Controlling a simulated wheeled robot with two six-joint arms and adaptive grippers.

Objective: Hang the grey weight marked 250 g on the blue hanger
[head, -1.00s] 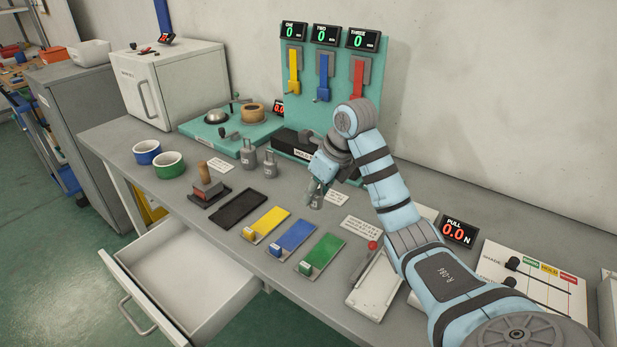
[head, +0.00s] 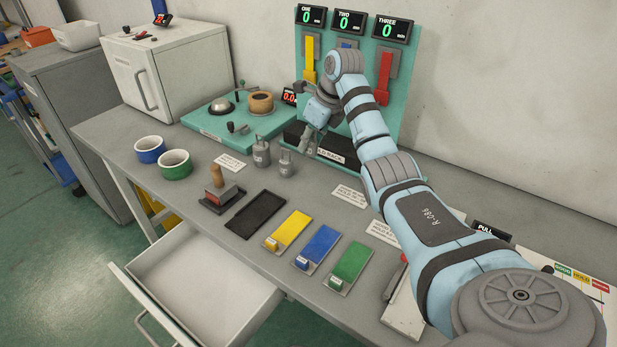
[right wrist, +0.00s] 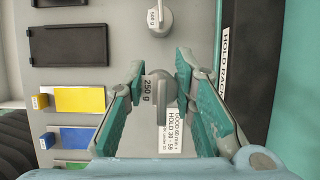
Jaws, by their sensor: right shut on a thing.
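My right gripper (head: 306,137) is shut on the grey weight marked 250 g (right wrist: 158,88), which sits between its teal-padded fingers (right wrist: 160,98) in the right wrist view. The weight is apart from the hanger. My left gripper is not in view.
A yellow hanger (head: 308,62) and a red hanger (head: 383,80) flank the blue one. The black rack (head: 325,150) runs along the board's foot. An open drawer (head: 200,275) juts out in front.

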